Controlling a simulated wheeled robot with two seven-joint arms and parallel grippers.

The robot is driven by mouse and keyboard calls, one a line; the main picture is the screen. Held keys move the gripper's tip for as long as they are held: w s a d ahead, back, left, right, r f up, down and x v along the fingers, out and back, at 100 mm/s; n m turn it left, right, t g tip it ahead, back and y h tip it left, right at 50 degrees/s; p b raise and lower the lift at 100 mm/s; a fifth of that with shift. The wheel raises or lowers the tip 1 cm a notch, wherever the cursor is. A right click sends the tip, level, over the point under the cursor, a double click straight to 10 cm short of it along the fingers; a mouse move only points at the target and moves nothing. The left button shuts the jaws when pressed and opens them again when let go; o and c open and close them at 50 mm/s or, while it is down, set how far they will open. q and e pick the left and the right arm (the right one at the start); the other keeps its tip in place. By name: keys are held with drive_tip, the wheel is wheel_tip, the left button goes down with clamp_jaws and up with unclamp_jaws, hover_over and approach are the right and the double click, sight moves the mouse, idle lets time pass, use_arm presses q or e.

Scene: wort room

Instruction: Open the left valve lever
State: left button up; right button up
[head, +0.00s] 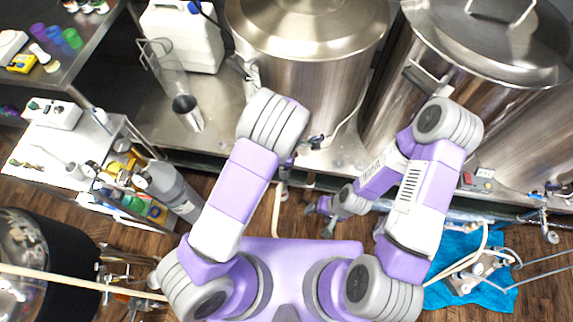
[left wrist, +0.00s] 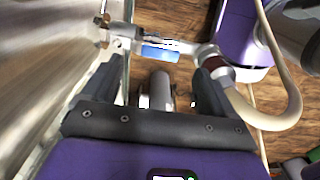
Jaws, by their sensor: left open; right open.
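The left valve's lever (left wrist: 160,53) is blue and shows in the left wrist view on a metal valve body (left wrist: 120,38) at the steel kettle's side. My left gripper (left wrist: 162,70) is open, with the lever beyond and between its dark fingers; I cannot tell whether they touch it. In the head view, a valve with a bit of blue (head: 316,141) shows low on the left kettle (head: 310,85), beside my left wrist; my forearm mostly hides that gripper. My right gripper (head: 320,215) is open and empty, over the floor in front of the bench.
A pale hose (left wrist: 282,118) runs from the valve and curves down.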

use_arm(q)
drive_tip(key=shift+r, duration=1.4)
drive_tip(key=shift+p, duration=0.3)
